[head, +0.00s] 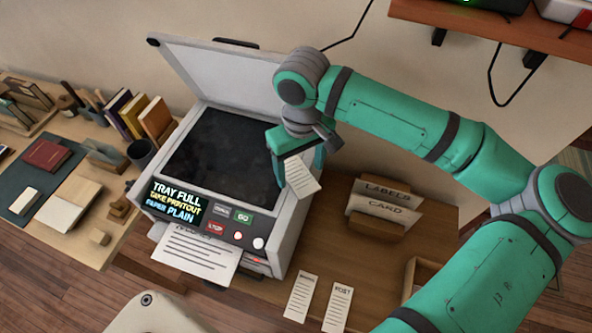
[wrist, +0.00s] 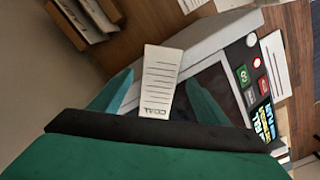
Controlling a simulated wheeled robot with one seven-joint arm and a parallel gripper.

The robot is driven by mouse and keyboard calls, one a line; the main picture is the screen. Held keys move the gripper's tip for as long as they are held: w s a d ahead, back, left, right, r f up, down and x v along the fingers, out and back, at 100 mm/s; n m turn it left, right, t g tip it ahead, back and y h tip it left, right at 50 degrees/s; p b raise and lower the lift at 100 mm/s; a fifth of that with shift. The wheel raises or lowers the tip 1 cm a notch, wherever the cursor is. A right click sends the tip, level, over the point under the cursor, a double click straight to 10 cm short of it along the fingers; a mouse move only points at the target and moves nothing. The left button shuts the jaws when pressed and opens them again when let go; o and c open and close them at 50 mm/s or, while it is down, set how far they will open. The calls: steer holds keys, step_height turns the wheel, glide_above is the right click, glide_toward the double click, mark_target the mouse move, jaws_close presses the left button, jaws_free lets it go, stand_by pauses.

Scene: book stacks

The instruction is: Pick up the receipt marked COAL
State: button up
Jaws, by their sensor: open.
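The receipt marked COAL (wrist: 162,80) is a small white slip with printed lines. In the wrist view it lies between the two green fingers of my gripper (wrist: 160,76), with a gap on each side. Its COAL end is towards the dark gripper body. In the head view a white slip (head: 302,174) shows at my gripper (head: 297,172), by the right edge of the copier; its lettering is not readable there. My gripper is open. I cannot tell what the slip rests on.
The copier (head: 279,225) stands with its lid up, a printed sheet (head: 197,254) at its front and a TRAY FULL display. Two more slips (head: 300,297) (head: 338,306) lie on the wooden table. A holder with LABELS and CARD sheets (head: 385,207) stands to the right.

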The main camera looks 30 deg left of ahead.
steer(key=shift+f, duration=0.6)
steer(key=c, duration=1.2)
